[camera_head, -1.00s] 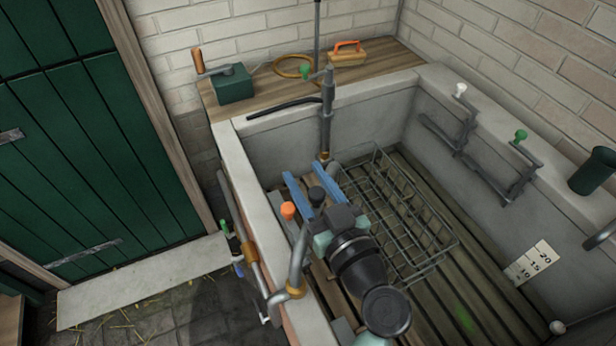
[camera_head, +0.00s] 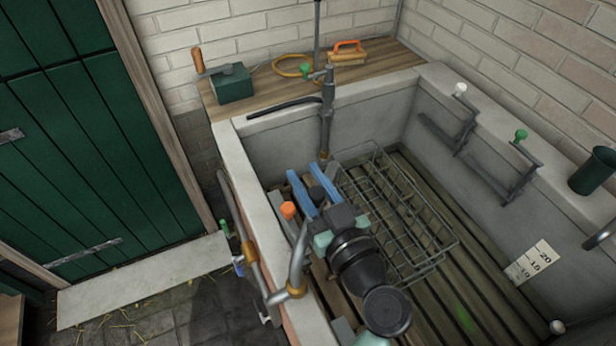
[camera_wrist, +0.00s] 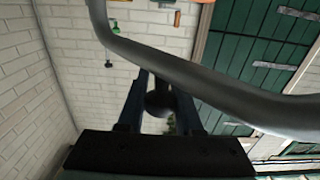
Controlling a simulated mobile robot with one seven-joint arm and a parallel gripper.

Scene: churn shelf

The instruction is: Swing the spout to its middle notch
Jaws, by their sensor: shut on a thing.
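The spout (camera_head: 298,262) is a curved grey pipe rising from a brass collar (camera_head: 296,289) on the basin's left rim. My gripper (camera_head: 316,186) has two blue fingers and is over the basin's left part. It is shut on the spout's black knob (camera_head: 317,193), which sits between the fingers. In the wrist view the dark round knob (camera_wrist: 161,101) shows between the fingers, and the thick grey spout pipe (camera_wrist: 190,78) crosses close in front. My wrist hides part of the pipe in the head view. I cannot make out any notches.
An orange-tipped lever (camera_head: 288,209) stands just left of my gripper. A wire basket (camera_head: 425,235) lies in the basin to the right. An upright pipe with a green tap (camera_head: 326,105) stands at the back. Brackets (camera_head: 505,180) line the right wall.

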